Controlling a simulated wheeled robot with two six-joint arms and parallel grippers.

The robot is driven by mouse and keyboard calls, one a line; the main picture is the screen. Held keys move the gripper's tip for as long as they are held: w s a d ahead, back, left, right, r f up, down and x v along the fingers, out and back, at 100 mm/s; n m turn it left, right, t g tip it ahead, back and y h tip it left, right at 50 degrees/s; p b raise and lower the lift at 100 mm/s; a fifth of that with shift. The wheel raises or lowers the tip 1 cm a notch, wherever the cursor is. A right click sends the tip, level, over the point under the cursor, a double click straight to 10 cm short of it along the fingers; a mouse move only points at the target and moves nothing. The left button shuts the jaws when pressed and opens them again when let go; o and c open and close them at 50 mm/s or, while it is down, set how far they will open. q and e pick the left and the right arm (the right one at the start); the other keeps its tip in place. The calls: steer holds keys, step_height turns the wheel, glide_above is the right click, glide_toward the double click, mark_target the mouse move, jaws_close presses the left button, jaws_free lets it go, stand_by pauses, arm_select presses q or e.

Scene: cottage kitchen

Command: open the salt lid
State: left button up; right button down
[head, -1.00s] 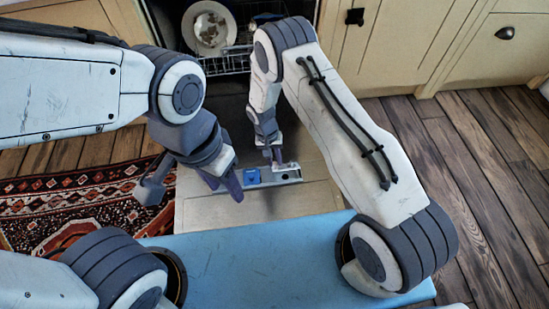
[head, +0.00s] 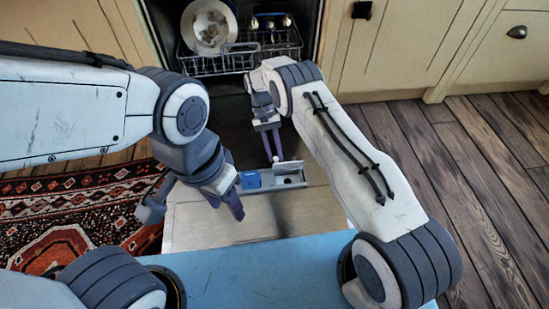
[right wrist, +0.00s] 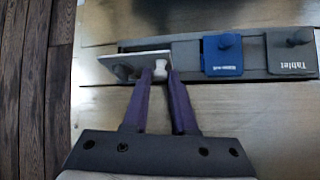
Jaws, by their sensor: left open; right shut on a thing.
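A long grey dispenser strip (right wrist: 187,55) lies across the inside of the lowered dishwasher door, and it also shows in the head view (head: 247,190). Its pale lid (right wrist: 134,56) is raised and tilted up from the strip; it shows too in the head view (head: 289,168). My right gripper (right wrist: 160,73) is shut on the lid's pale knob (right wrist: 160,70). My right gripper is above the strip in the head view (head: 271,159). The lid's lettering is not visible. My left gripper (head: 226,203) is open and empty, left of the strip.
A blue lid (right wrist: 222,57) and a grey lid marked "Tablet" (right wrist: 292,52) sit shut on the strip. Behind is a dishwasher rack (head: 240,57) with a plate (head: 208,27). A blue surface (head: 260,275) is in front; a red rug (head: 60,225) lies left.

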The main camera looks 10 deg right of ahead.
steer(key=shift+w, duration=0.1)
stand_by(0.3)
steer(key=c, duration=0.7)
jaws_free()
steer(key=r+p, duration=0.3)
steer(key=d+r+p, duration=0.1)
steer(key=r, duration=0.1)
steer(key=shift+s+r, duration=0.2)
steer(key=shift+s, duration=0.15)
steer(key=shift+s+d+r+p, duration=0.95)
steer(key=shift+s+d+p, duration=0.15)
steer(key=shift+d, duration=0.3)
steer(key=shift+s+d+r+p, duration=0.9)
steer(key=shift+s+d+p, duration=0.15)
steer(key=shift+d+p, duration=0.3)
steer(key=shift+s+d+r+p, duration=0.95)
steer(key=shift+s+d+p, duration=0.1)
steer(key=shift+d, duration=0.4)
